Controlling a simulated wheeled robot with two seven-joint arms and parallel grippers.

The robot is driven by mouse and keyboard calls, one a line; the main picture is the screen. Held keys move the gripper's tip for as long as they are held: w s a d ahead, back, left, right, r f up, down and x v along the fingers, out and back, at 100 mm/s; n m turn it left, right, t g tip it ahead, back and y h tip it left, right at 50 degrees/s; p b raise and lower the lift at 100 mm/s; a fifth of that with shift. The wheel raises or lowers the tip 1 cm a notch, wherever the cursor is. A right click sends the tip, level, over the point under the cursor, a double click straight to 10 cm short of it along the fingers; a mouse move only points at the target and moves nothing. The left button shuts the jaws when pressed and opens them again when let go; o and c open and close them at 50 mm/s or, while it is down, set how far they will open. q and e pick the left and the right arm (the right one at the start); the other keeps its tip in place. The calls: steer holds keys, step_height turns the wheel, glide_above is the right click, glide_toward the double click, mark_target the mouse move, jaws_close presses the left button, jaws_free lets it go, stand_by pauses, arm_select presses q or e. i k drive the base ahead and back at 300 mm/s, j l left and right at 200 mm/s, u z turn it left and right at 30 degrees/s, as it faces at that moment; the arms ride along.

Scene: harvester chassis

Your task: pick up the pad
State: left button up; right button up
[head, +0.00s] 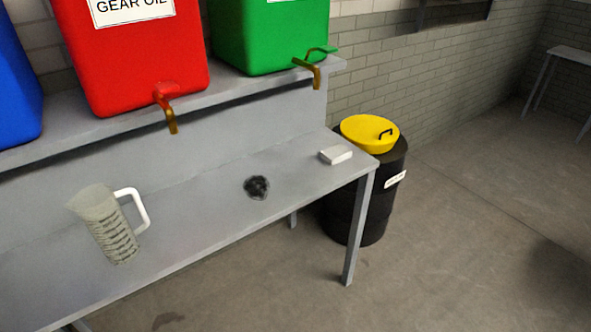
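A small flat white block (335,155), which looks like the pad, lies on the grey bench (210,195) near its right end. It is close to the back right corner and nothing covers it. Neither of my grippers is in the head view.
A measuring jug (108,230) with a white handle stands on the bench at left. A dark round object or stain (257,187) is mid-bench. Red (135,60) and green (265,40) containers with taps sit on the shelf above. A black drum (370,195) with a yellow lid stands beyond the right end.

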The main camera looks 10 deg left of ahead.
mark_target(336, 154)
steer(key=i+l+u, duration=0.55)
steer(key=i+l, duration=0.25)
steer(key=i+l+u, duration=0.25)
steer(key=l, duration=0.3)
